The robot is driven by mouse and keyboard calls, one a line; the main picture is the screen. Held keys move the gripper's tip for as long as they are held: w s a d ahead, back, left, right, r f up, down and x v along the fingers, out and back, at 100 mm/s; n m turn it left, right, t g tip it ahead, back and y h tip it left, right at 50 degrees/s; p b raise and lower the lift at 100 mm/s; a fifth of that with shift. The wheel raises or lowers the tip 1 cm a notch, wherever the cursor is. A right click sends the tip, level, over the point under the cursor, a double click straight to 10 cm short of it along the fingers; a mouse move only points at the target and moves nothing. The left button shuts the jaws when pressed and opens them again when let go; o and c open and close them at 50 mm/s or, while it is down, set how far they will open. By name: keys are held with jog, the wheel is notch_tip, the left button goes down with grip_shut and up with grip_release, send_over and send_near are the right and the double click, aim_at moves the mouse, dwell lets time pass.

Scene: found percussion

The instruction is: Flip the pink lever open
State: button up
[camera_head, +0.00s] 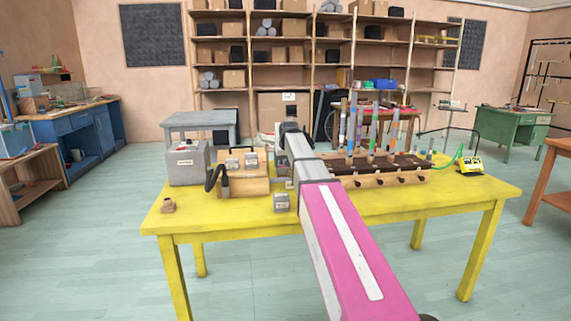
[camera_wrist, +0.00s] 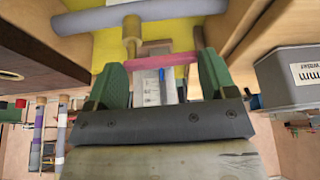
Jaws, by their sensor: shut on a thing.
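The pink lever (camera_wrist: 150,64) shows in the wrist view as a narrow pink bar spanning the gap between my fingertips. My gripper (camera_wrist: 160,72) has two green fingers, one at each end of the visible bar, and is shut on it. A pale part with a blue mark (camera_wrist: 161,74) lies just behind the bar, between the fingers. In the head view my own arm hides the lever and my fingers, so the lever's angle is hard to judge.
A wooden rack (camera_head: 375,181) with coloured tubes stands right of my arm. The table's front left is mostly bare.

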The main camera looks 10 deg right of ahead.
jog(key=shift+w+m, duration=0.15)
jog(key=shift+m, duration=0.35)
jog(key=o, duration=0.9)
jog(key=shift+c, duration=0.2)
jog(key=shift+r, duration=0.15)
jog(key=v, duration=1)
jog(key=shift+a+r, duration=0.2)
jog(key=shift+r, duration=0.1)
jog(key=shift+s, duration=0.25)
